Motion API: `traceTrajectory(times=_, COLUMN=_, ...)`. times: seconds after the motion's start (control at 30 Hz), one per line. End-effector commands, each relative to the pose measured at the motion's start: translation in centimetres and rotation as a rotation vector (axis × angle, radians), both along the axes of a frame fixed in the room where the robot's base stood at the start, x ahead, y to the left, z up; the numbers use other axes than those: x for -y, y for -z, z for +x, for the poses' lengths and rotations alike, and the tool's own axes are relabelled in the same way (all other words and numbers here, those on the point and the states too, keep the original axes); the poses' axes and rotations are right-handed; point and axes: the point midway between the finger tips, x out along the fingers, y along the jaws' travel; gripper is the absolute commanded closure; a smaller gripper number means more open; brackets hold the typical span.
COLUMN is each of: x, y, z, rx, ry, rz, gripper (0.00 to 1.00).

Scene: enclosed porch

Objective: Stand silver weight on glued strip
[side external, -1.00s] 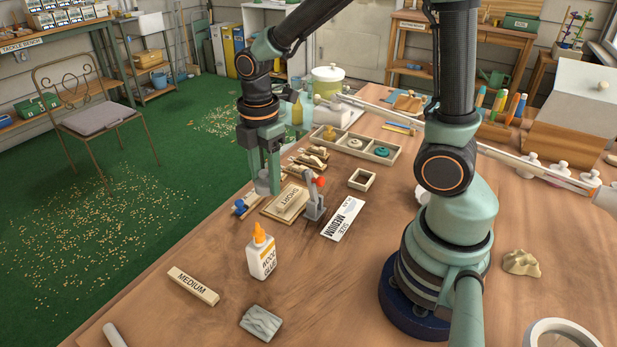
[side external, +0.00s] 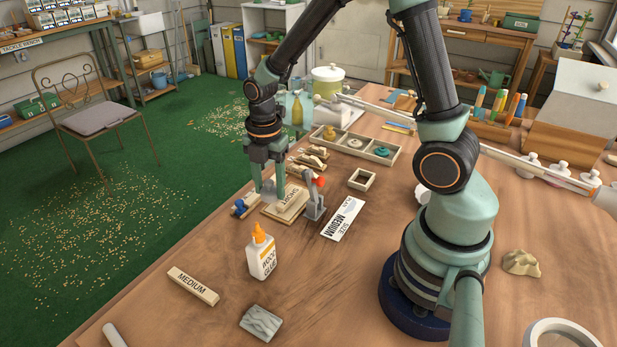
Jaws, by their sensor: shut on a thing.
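My gripper (side external: 268,190) points down at the left end of a pale lettered wooden strip (side external: 293,196), which lies on a wooden base board (side external: 283,211). The fingers are shut on a small greyish thing, probably the silver weight; it is mostly hidden and blends with the fingers. I cannot tell whether it touches the strip. A grey toggle clamp (side external: 314,204) with a red tip stands at the strip's right end. Another strip (side external: 192,287), marked MEDIUM, lies apart at the front left.
A small empty box (side external: 362,179), a SIZE PLAN MEDIUM card (side external: 343,218), a glue bottle (side external: 261,255) and a grey block (side external: 261,323) are nearby. The middle foreground is clear.

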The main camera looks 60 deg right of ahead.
Motion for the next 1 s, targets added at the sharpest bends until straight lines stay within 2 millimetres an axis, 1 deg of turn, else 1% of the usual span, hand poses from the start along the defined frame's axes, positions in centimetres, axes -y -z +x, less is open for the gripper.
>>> traceTrajectory(times=0.03, x=0.2, y=0.6, z=0.0, rx=-0.001, ry=-0.013, rz=0.0, gripper=1.0)
traceTrajectory(times=0.13, x=0.4, y=1.1, z=0.0, rx=0.002, ry=-0.031, rz=0.0, gripper=1.0)
traceTrajectory(times=0.57, x=0.6, y=1.2, z=0.0, rx=0.003, ry=-0.033, rz=0.0, gripper=1.0)
traceTrajectory(times=1.0, x=3.2, y=2.3, z=0.0, rx=0.002, ry=-0.031, rz=-0.001, gripper=1.0)
